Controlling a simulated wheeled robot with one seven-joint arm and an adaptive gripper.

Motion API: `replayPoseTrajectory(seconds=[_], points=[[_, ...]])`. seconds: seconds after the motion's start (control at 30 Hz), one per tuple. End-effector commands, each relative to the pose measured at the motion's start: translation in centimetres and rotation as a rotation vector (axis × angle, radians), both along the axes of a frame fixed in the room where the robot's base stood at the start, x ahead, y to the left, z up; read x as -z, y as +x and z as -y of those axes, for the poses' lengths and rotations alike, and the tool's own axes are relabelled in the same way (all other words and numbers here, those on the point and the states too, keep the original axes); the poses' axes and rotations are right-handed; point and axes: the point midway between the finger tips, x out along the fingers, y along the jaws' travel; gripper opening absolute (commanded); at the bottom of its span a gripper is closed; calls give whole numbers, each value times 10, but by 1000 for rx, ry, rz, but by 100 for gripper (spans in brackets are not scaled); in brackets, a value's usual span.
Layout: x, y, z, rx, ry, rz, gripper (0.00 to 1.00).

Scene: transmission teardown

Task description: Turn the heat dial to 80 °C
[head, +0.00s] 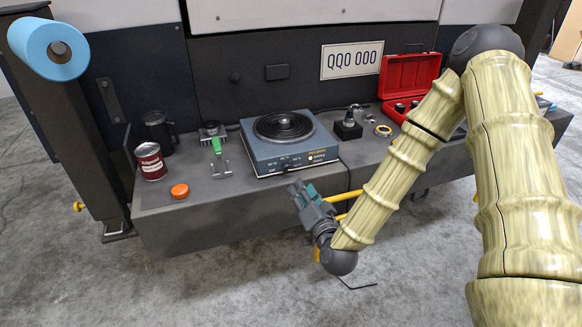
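A blue-grey heater unit (261,152) with a round black plate (283,126) on top sits on the dark bench in the head view. Its front panel carries small markings and a dark knob-like part (286,167), which may be the heat dial. The markings are too small to read, so the dial's setting cannot be told. My gripper (297,187) is just in front of and below the unit's front edge, pointing up toward it. It appears apart from the panel. Its fingertips are small and seen at a poor angle, so whether they are open or shut cannot be told.
Floor in front is mostly clear.

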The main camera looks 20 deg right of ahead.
Motion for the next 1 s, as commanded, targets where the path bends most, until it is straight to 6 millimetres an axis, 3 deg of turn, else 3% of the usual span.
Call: replayPoseTrajectory(seconds=[0.6, 1.0], points=[[2, 88, -4, -1, -2, -1, 35], [1, 103, -4, -2, -1, -4, 35]])
